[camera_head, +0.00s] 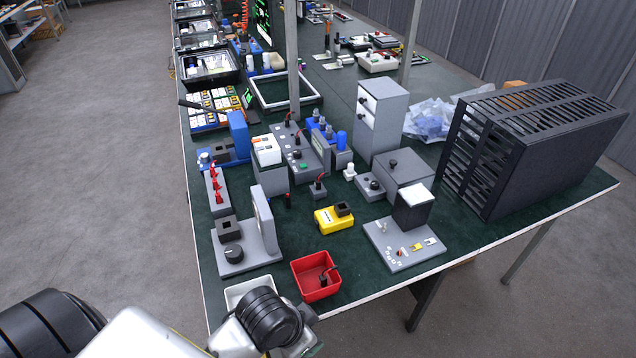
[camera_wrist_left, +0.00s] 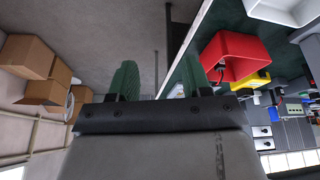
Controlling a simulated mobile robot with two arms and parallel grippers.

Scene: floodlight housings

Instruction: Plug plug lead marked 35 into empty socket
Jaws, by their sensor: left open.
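A black plug with a lead (camera_head: 325,276) lies in a red bin (camera_head: 300,281) at the table's near edge; the bin also shows in the left wrist view (camera_wrist_left: 228,52). Other dark plugs with red leads stand by the grey units, one on a small grey block (camera_head: 318,188) and one on the mat (camera_head: 288,200). I cannot read any number 35, nor tell which socket is empty. My left gripper (camera_wrist_left: 157,80) is open, its green fingers apart with nothing between them, off the table edge beside the red bin. My right gripper is not in view.
A white bin (camera_head: 236,295) sits left of the red bin, partly behind my left arm. A yellow box (camera_head: 330,221), a grey panel (camera_head: 400,256) and a grey dial unit (camera_head: 262,250) stand nearby. A large black slatted housing (camera_head: 540,125) fills the right side.

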